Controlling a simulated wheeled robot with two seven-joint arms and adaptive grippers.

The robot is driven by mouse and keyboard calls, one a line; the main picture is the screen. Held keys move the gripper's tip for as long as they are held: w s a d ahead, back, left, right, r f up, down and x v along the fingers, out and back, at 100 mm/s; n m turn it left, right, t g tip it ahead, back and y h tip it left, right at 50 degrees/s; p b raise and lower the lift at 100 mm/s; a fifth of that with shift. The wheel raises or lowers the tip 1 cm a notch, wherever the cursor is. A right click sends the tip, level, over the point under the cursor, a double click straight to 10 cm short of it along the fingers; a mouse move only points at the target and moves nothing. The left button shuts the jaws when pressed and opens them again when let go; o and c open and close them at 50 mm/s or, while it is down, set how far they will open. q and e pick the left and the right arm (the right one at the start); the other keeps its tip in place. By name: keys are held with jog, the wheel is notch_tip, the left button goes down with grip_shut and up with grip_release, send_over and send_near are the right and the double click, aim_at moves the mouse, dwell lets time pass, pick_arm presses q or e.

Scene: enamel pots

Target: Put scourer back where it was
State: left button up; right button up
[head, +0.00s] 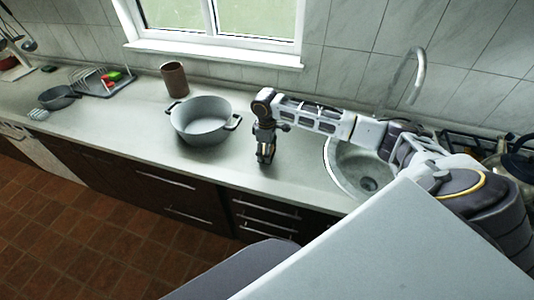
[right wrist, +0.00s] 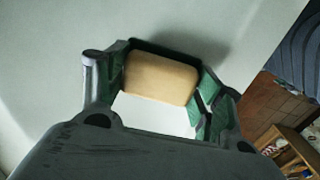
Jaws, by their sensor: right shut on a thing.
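The scourer (right wrist: 160,78) is a tan block with a dark far edge. In the right wrist view it sits between the two green-padded fingers of my right gripper, which is shut on it. In the head view my right gripper (head: 266,155) points down over the counter (head: 190,160), between the large grey pot and the sink. The scourer is hard to make out there, and I cannot tell whether it touches the counter. My left gripper is not in view.
The two-handled grey pot (head: 202,121) stands left of my right gripper. A brown cup (head: 174,79) stands behind it. The sink (head: 345,170) is at right. A small pan (head: 58,97) and a dish rack (head: 100,82) are at far left. The counter between pot and pan is clear.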

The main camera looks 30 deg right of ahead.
jog(key=shift+f, duration=1.05)
jog(key=shift+f, duration=0.1)
jog(key=o, duration=0.9)
jog(key=shift+a+r+b, duration=0.2)
jog(key=shift+r+b, duration=0.2)
jog(key=shift+r, duration=5.7)
